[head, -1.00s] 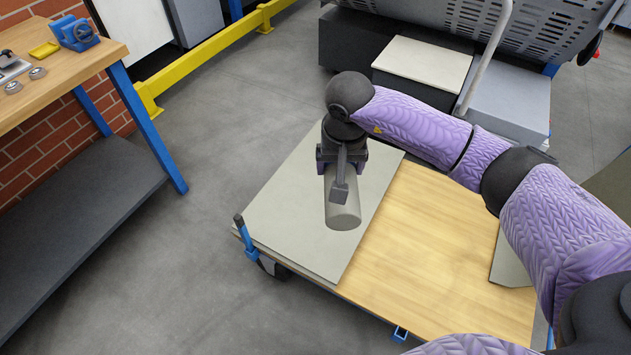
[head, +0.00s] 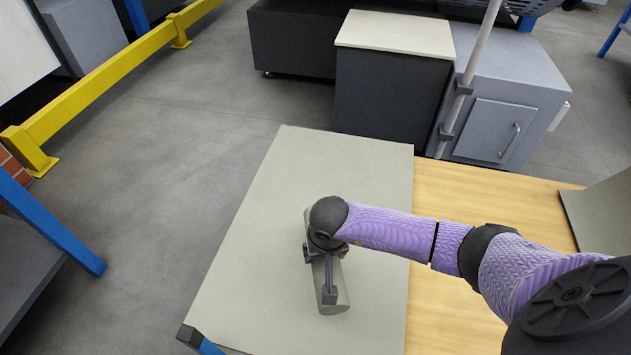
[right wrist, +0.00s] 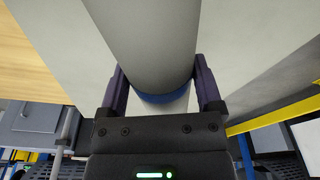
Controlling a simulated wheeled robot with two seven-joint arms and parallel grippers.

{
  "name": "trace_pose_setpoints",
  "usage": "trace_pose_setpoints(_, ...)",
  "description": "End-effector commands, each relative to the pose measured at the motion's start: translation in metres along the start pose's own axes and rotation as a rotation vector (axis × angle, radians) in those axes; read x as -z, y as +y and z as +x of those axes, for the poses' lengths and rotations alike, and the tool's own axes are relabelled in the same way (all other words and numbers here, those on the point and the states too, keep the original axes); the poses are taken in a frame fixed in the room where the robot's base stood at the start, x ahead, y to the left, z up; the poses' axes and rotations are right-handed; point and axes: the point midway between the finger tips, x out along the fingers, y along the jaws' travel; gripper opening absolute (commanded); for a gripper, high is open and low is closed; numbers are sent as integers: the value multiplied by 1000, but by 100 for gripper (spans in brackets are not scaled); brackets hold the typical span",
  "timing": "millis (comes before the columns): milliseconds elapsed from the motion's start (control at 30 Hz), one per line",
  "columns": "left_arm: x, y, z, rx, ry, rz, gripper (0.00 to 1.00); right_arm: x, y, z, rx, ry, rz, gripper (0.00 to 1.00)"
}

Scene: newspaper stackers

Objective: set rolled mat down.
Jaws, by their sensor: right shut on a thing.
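The rolled mat (head: 335,297) is a grey-green cylinder in the head view, over the flat grey sheet (head: 290,190) on the wooden cart top. My right gripper (head: 326,262) is shut on the roll near its middle, from above. In the right wrist view the roll (right wrist: 145,35) runs between the two dark fingers of my right gripper (right wrist: 163,95), with a blue band (right wrist: 165,97) around it. I cannot tell whether the roll touches the sheet. My left gripper is not in view.
Bare wooden top (head: 455,190) lies right of the sheet. Another grey sheet (head: 605,215) stands at the right edge. A grey cabinet (head: 500,110) and a dark box with a pale top (head: 395,35) stand behind. A yellow rail (head: 100,75) runs at the left.

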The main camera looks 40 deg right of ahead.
Motion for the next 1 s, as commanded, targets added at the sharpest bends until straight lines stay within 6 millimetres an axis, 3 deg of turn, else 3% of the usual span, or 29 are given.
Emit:
trace_pose_setpoints(33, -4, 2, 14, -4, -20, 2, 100, -6, 0, 23, -2, -11, 0, 0)
trace_pose_setpoints(167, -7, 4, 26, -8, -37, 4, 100, -9, 0, 45, -2, -9, 0, 0)
trace_pose_setpoints(267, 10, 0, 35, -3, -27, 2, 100, -11, 0, 63, -2, -8, -1, 0)
trace_pose_setpoints(733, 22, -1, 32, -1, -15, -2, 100, -10, 0, 63, 0, -1, -1, 0)
trace_pose_setpoints(767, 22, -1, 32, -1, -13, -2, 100, -10, 0, 62, 0, -2, -1, 90)
trace_pose_setpoints(800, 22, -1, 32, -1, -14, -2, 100, -10, 0, 62, 0, -2, -1, 99)
trace_pose_setpoints(1000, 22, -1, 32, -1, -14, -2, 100, -10, 0, 62, 0, -2, -1, 100)
